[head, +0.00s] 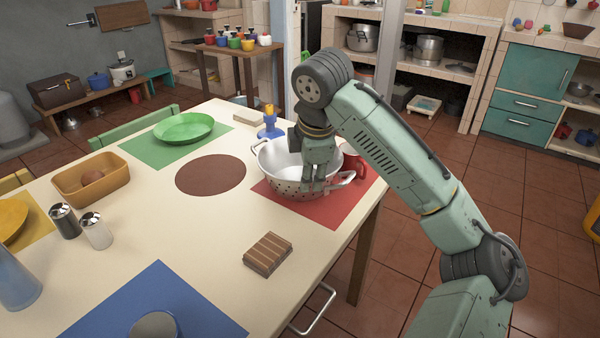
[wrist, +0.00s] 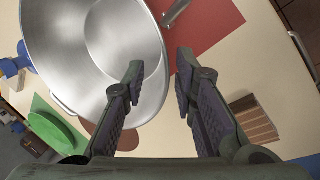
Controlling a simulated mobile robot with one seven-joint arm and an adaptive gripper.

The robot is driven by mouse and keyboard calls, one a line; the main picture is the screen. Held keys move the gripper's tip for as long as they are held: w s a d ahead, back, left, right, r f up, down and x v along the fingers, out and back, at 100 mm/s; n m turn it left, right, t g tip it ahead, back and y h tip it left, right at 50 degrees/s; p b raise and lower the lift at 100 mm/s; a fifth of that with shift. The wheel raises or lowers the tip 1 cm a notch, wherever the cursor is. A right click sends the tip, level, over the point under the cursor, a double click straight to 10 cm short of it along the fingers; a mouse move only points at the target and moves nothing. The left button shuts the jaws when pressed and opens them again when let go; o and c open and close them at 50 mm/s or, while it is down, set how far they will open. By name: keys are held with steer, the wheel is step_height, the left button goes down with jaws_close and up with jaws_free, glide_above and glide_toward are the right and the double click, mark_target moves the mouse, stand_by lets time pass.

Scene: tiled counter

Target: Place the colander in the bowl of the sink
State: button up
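The colander (head: 285,183) is a metal bowl with holes and loop handles. It stands upright on the red mat (head: 345,208) at the table's right end. It also shows in the wrist view (wrist: 95,45), seen from above and empty. My gripper (head: 315,185) is at the colander's near right rim. In the wrist view my gripper (wrist: 163,72) is open, with one finger over the colander's inside and the other outside the rim. The rim passes between the fingers, with a gap showing. I cannot make out a sink in either view.
A red mug (head: 353,163) stands close behind the colander's right handle. A blue and yellow item (head: 270,122) stands behind it. A brown slatted block (head: 268,254) lies in front. A green plate (head: 184,127) lies farther left. Floor is open beyond the table's right edge.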

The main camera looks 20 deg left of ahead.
mark_target(308, 199)
steer(key=shift+p+x, duration=0.3)
steer(key=shift+x, duration=2.9)
steer(key=shift+d, duration=0.15)
steer(key=shift+c, duration=0.2)
jaws_close()
